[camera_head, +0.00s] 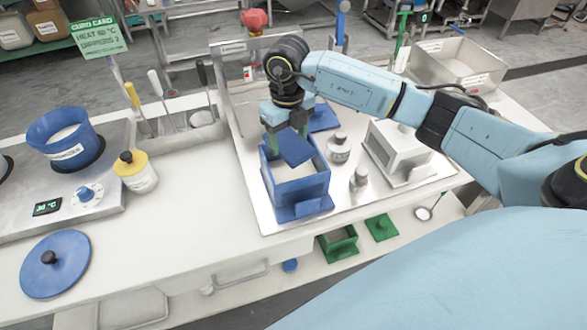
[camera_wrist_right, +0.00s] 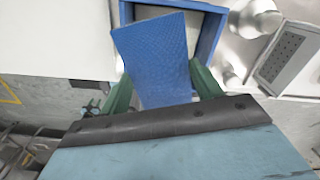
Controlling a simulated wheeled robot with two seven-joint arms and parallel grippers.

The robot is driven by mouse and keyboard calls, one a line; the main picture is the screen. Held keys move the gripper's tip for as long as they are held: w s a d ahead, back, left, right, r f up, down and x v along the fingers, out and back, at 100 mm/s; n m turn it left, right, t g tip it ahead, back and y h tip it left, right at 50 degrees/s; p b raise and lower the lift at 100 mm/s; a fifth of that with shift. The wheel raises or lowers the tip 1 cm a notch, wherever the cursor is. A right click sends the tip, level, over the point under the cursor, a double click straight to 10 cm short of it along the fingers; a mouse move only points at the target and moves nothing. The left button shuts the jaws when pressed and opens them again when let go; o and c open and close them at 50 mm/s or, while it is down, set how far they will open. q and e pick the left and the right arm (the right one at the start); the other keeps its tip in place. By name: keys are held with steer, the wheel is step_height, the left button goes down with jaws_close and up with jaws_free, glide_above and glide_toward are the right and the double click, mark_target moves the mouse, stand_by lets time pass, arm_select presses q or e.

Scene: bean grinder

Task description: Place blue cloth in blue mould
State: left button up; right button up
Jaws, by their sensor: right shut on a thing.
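The blue mould (camera_head: 300,190) is an open square box on the metal tray, with a pale inside. In the right wrist view, its blue walls (camera_wrist_right: 212,30) show around the far end of the cloth. The blue cloth (camera_head: 296,148) is a flat, stiff-looking textured sheet, and it also fills the middle of the right wrist view (camera_wrist_right: 158,55). My right gripper (camera_head: 287,130) has green fingers shut on the near end of the cloth. It holds the cloth tilted over the mould's back part. I cannot tell whether the cloth touches the walls. My left gripper is not in view.
A blue plate (camera_head: 323,118) lies behind the mould. Metal weights (camera_head: 339,150) and a pale block-shaped unit (camera_head: 398,150) stand to its right. A blue pot (camera_head: 65,138), yellow-lidded jar (camera_head: 135,172) and blue lid (camera_head: 55,264) are at left. The white counter between is clear.

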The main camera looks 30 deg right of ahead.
steer(key=m, duration=0.1)
steer(key=d+m, duration=0.1)
steer(key=shift+f+m, duration=0.15)
steer(key=shift+m, duration=0.25)
steer(key=shift+d+f+m, duration=0.15)
steer(key=shift+f+m, duration=0.05)
steer(key=shift+m, duration=0.1)
glide_above(294, 174)
step_height(294, 174, down, 5)
steer(key=shift+f, duration=0.2)
steer(key=shift+w+f, duration=0.1)
steer(key=shift+f, duration=2.1)
steer(key=shift+f, duration=0.15)
steer(key=o, duration=1)
steer(key=shift+o, duration=0.2)
